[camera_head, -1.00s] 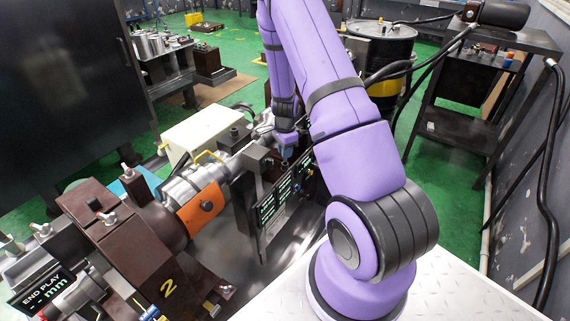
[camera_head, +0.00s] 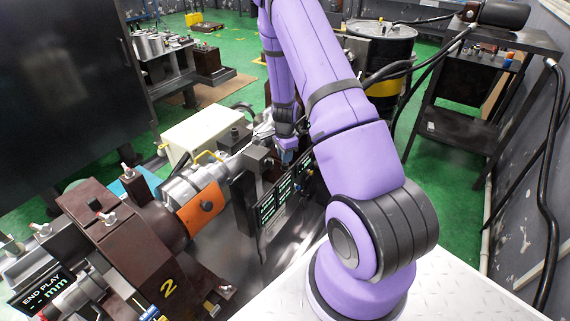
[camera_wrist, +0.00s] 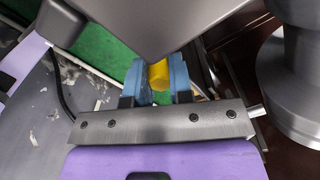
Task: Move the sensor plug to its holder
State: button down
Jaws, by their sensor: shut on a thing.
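My gripper (camera_wrist: 155,80) shows in the wrist view with its two blue fingers closed around a yellow cylindrical piece, which I take to be the sensor plug (camera_wrist: 158,74). Its lower part is hidden between the fingers and the bracket. In the head view my gripper (camera_head: 287,156) points down just behind the top of the dark panels with green readouts (camera_head: 272,205). The plug cannot be made out in the head view, as it is too small or hidden there. I cannot tell which part is the plug's holder.
The hydraulic fixture has a metal cylinder with an orange band (camera_head: 201,208) and a brown block marked 2 (camera_head: 130,235). A cream box (camera_head: 200,132) stands behind. A black drum (camera_head: 383,55) and a dark side table (camera_head: 465,105) stand beyond my arm, with green floor between.

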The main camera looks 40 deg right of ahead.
jog(key=shift+f, duration=0.65)
dwell(0.7)
jog(key=c, duration=0.9)
grip_release()
jog(key=shift+c, duration=0.2)
notch_tip(320, 180, up, 11)
jog(key=shift+f, duration=0.1)
